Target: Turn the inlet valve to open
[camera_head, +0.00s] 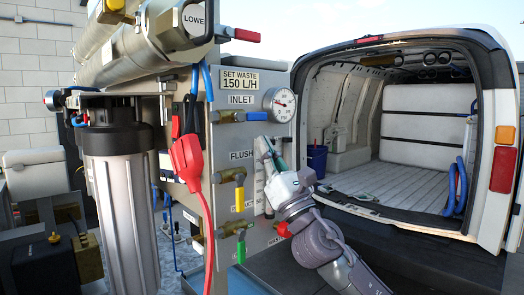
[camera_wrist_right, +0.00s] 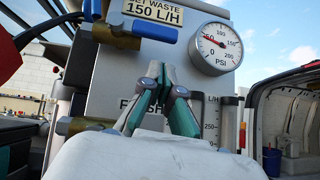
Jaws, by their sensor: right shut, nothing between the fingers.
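The inlet valve has a brass body with a blue lever (camera_head: 257,116), under the INLET label on the grey panel. The lever lies level, pointing right, in line with the brass body. In the right wrist view the blue lever (camera_wrist_right: 150,31) runs across the top, above my fingers. My right gripper (camera_head: 267,146) is shut and empty, below the lever and in front of the panel. Its closed fingertips (camera_wrist_right: 160,70) point up toward the panel and show apart from the lever. My left gripper is not in view.
A PSI gauge (camera_head: 279,104) sits right of the inlet lever. Yellow (camera_head: 240,199) and green (camera_head: 241,252) levers hang below. A red plug (camera_head: 187,160) with its cable is left of the panel. The open van (camera_head: 400,150) stands to the right.

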